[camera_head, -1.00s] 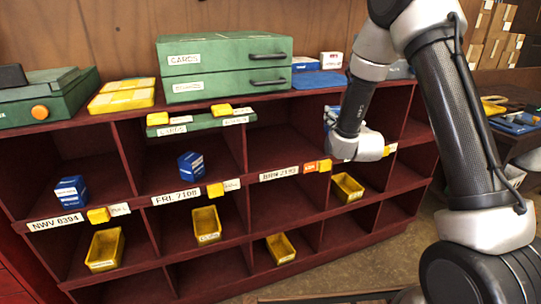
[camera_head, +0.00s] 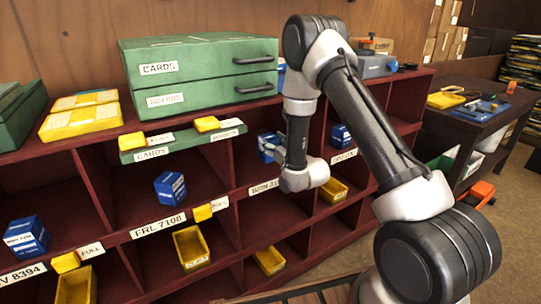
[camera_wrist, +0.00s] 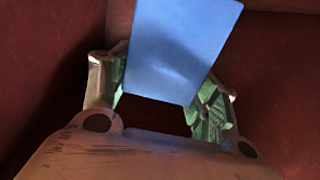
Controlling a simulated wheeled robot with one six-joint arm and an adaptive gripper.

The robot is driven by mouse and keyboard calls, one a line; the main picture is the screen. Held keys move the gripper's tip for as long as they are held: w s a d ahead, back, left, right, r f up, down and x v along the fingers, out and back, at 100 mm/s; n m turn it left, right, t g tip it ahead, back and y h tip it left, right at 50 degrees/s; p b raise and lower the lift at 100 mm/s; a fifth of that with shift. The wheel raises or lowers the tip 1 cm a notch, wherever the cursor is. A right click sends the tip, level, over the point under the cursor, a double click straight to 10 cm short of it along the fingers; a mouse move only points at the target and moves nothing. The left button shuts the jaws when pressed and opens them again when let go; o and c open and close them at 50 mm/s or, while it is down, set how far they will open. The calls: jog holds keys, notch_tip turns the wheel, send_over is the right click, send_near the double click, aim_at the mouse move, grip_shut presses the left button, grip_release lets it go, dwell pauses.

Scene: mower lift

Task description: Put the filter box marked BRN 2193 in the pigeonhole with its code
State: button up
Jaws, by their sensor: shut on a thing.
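My gripper (camera_head: 272,154) is shut on a blue filter box (camera_head: 267,142) at the opening of the pigeonhole above the label starting BRN (camera_head: 264,187). My wrist hides the rest of that label. In the wrist view the plain blue face of the box (camera_wrist: 183,48) stands between the two fingers (camera_wrist: 160,92). Dark red wood surrounds it there. No code shows on the held box. I cannot tell whether it touches the shelf floor.
Blue boxes stand in the neighbouring pigeonholes: one above FRL 7108 (camera_head: 171,188), one at the far left (camera_head: 27,237), one to the right (camera_head: 341,136). Yellow bins (camera_head: 191,247) sit in the lower row. Green card drawers (camera_head: 200,70) stand on top. Dividers flank my gripper.

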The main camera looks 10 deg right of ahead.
jog(key=shift+f, duration=2.1)
jog(key=shift+f, duration=0.1)
jog(key=o, duration=1.3)
jog(key=shift+f, duration=0.1)
jog(key=shift+o, duration=0.2)
